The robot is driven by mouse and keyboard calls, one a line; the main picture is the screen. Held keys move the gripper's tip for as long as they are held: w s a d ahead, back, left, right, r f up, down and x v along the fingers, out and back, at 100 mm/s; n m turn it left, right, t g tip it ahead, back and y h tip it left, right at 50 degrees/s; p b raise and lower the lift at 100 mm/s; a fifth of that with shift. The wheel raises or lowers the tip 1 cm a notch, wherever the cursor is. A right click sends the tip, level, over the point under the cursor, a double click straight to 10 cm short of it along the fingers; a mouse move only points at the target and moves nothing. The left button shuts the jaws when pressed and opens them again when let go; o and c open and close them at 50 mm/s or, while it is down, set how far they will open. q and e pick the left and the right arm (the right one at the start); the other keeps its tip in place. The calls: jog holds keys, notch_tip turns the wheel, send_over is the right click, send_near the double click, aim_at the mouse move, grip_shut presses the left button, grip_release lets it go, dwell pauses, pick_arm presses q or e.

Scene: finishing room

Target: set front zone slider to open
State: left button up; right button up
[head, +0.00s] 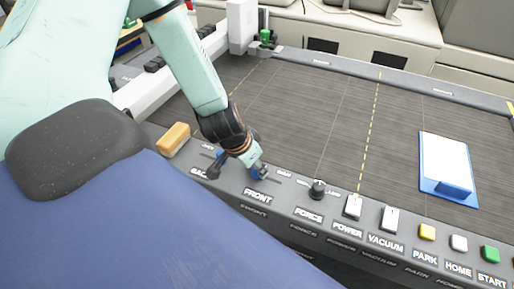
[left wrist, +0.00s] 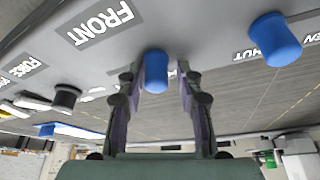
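The front slider is labelled FRONT (head: 257,196) on the grey console. Its blue knob (left wrist: 155,72) stands upright between my left gripper's fingers in the left wrist view; it also shows at the fingertips in the head view. My left gripper (left wrist: 172,75) is open and straddles the knob. The left finger in that view is very close to it, and a gap shows on the right side. A SHUT label is near the right end of the slot in the head view. A second blue knob (left wrist: 275,40) sits beside OPEN and SHUT labels. My right gripper is not in view.
A black force dial (head: 317,189), two white switches (head: 353,206) and several coloured buttons run along the console to the right. A tan block (head: 173,138) lies to the left. A blue-edged white board (head: 446,160) lies on the dark bed.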

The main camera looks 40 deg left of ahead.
pick_arm(q)
jog(key=shift+o, duration=1.1)
jog(key=shift+s+a, duration=0.1)
jog(key=shift+a, duration=0.05)
jog(key=shift+w+d+r, duration=0.2)
jog(key=shift+d, duration=0.05)
jog(key=shift+s+a+r, duration=0.2)
jog(key=shift+r, duration=0.3)
jog(key=shift+v, duration=2.1)
jog(key=shift+s+d+r, duration=0.1)
jog(key=shift+s+r, duration=0.1)
jog(key=shift+r, duration=0.1)
jog(key=shift+v, duration=2.9)
